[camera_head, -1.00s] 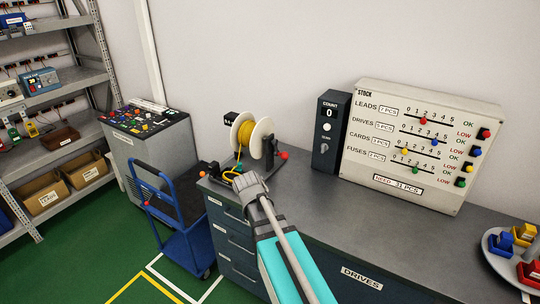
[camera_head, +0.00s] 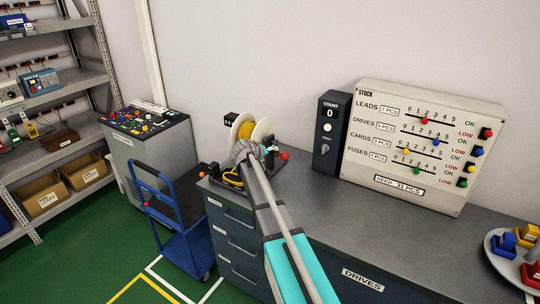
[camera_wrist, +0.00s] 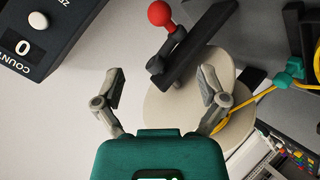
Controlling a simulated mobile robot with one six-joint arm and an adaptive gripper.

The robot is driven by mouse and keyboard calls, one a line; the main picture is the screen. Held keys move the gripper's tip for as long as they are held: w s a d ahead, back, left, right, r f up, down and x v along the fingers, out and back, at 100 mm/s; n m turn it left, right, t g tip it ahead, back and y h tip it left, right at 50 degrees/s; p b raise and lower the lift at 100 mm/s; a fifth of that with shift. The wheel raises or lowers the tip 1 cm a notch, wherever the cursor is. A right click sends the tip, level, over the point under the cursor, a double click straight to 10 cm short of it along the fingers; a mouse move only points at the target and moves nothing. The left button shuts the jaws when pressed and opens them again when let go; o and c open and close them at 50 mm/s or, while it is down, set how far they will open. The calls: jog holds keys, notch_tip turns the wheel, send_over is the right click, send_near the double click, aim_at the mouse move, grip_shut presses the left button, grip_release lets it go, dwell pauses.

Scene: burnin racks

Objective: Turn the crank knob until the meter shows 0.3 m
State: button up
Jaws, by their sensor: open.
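A reel with yellow cable and pale flanges (camera_head: 262,130) stands on the left end of the grey bench. Its red crank knob (camera_head: 284,156) sticks out to the right of the reel. In the wrist view the red knob (camera_wrist: 160,13) is at the top, on a dark crank arm, beyond my fingertips. My gripper (camera_wrist: 161,85) is open and empty, its fingers apart with the reel's pale flange behind the right finger. In the head view my gripper (camera_head: 248,150) hides the reel's lower part. A small black meter (camera_head: 230,119) stands left of the reel; its digits are too small to read.
A dark counter box (camera_head: 330,136) showing 0 stands right of the reel, with a stock board (camera_head: 415,140) beside it. A plate of coloured parts (camera_head: 497,240) is at the right. Bare bench top lies between. A blue cart (camera_head: 185,245) stands left of the bench.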

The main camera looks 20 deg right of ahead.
aim_at(282, 156)
jog(key=shift+d+f, duration=0.1)
jog(key=b+x, duration=0.6)
jog(key=x, duration=0.5)
jog(key=shift+w+d+f, duration=0.15)
jog(key=shift+w+f, duration=0.05)
jog(key=shift+f, duration=0.1)
jog(key=shift+b+x, duration=0.65)
jog(key=shift+x, duration=0.3)
jog(key=shift+d+r, duration=0.1)
jog(key=shift+r, duration=0.05)
jog(key=c, duration=1.2)
jog(key=shift+d, duration=0.1)
